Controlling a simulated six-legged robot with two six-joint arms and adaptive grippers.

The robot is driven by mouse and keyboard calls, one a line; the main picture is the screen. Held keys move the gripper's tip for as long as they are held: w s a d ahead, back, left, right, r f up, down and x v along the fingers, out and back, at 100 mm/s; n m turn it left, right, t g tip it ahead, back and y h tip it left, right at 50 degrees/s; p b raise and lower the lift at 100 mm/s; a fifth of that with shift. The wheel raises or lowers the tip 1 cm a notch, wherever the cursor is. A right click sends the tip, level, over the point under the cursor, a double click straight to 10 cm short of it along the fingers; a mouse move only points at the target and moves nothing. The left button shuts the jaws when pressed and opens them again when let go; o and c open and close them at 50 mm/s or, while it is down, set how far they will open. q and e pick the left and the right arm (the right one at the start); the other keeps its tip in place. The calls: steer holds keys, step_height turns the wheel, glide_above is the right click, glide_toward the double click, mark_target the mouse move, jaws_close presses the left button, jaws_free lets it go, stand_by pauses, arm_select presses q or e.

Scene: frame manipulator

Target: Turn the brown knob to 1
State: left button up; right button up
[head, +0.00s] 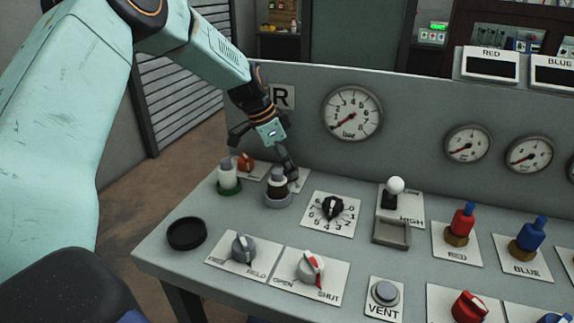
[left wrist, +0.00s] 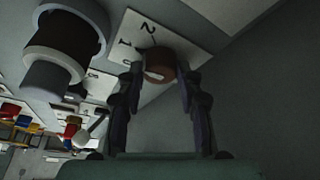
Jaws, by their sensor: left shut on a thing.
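The brown knob (left wrist: 160,65) sits on a white plate (left wrist: 188,38) with the digits 2 and 1 printed beside it, in the left wrist view. A pale mark shows on the knob's near face, but I cannot tell which digit it points to. My left gripper (left wrist: 158,88) has one finger on each side of the knob and is shut on it. In the head view my left gripper (head: 266,160) reaches down at the panel's far left, behind a black and white bottle-like piece (head: 278,185), which hides the fingertips' contact. My right gripper is not in view.
An orange-red knob (head: 245,161) and a white piece on a green base (head: 228,178) stand just left of the gripper. A black numbered dial (head: 332,208) and a white-topped lever (head: 396,186) are to the right. The upright gauge wall (head: 306,125) is close behind.

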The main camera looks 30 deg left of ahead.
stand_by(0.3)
arm_select(q)
steer(key=o, duration=1.2)
steer(key=shift+w+d, duration=0.1)
steer(key=shift+w, duration=0.05)
steer(key=v, duration=1.2)
